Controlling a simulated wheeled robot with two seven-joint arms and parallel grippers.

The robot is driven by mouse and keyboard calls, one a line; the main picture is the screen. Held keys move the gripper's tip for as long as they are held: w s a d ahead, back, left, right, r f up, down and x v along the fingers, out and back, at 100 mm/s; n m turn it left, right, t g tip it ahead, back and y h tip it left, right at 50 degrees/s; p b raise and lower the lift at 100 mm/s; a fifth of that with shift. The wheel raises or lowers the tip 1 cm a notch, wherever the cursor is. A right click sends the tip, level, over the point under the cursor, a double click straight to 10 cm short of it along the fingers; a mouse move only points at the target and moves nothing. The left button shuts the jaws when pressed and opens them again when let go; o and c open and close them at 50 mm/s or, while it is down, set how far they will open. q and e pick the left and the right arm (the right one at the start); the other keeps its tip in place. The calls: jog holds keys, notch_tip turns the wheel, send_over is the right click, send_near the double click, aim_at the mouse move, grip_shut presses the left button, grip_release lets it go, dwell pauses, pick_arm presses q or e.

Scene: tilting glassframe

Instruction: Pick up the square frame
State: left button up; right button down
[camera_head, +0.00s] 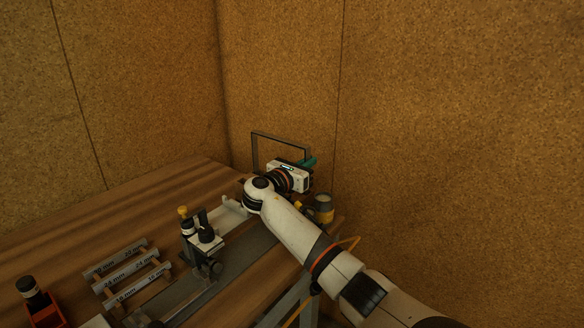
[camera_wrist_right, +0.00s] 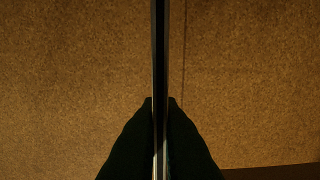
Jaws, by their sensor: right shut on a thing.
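The square frame (camera_head: 280,137) is a thin dark frame standing upright near the corner of the walls in the head view. My right gripper (camera_head: 309,163) is at the frame's right lower part and is shut on it. In the right wrist view the frame (camera_wrist_right: 160,60) appears edge-on as a thin vertical strip, clamped between the two dark fingers of my right gripper (camera_wrist_right: 160,135). The frame's lower part is hidden behind the gripper and wrist in the head view. My left gripper is not in view.
A wooden table (camera_head: 60,235) bears a metal rail with a black and white clamp device (camera_head: 203,240), labelled bars (camera_head: 125,272) and a red-and-black item (camera_head: 38,302). A yellow-and-grey knob (camera_head: 323,208) is beside my right arm. Cork walls (camera_head: 460,120) stand close behind and right.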

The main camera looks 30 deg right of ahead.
notch_tip(320, 180, up, 18)
dwell(0.4)
dwell(0.6)
